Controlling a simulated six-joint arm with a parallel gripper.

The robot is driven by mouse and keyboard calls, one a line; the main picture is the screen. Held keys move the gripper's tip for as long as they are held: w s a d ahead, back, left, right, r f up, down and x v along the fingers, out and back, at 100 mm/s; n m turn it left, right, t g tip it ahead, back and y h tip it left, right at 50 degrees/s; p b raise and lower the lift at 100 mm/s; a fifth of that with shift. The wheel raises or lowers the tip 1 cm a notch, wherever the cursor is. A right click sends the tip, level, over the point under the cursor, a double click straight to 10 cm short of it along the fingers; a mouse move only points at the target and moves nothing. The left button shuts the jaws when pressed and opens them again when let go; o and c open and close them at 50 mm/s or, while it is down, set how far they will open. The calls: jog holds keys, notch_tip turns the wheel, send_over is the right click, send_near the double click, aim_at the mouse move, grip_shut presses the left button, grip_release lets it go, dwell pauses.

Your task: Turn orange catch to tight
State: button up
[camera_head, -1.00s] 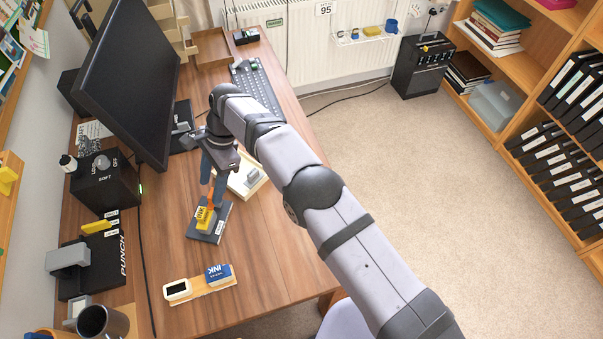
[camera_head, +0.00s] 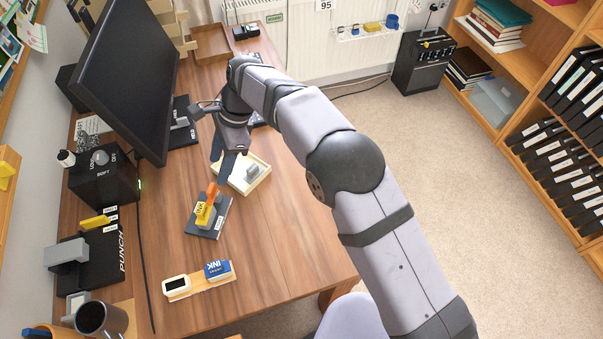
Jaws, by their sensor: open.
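The orange catch (camera_head: 212,191) stands on a dark grey base plate (camera_head: 224,207) on the wooden desk, left of centre. A yellow labelled part (camera_head: 203,213) sits just in front of it on the same plate. Small white labels lie on the plate, too small to read.
A cream tray (camera_head: 262,181) with a grey piece is right of my gripper. A monitor (camera_head: 125,80) and black box (camera_head: 104,184) stand left. A wooden holder (camera_head: 214,286) with a blue ink box lies in front. The desk right of the plate is clear.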

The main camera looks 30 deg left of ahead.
jog(key=w+d+y, duration=0.1)
jog(key=w+d, duration=0.1)
jog(key=d, duration=0.7)
jog(key=w+d+r+n+y+b, duration=0.1)
jog(key=w+d, duration=0.2)
jog(key=d, duration=0.7)
jog(key=shift+r, duration=0.15)
jog(key=shift+w+d+n, duration=0.1)
jog(key=shift+n, duration=0.2)
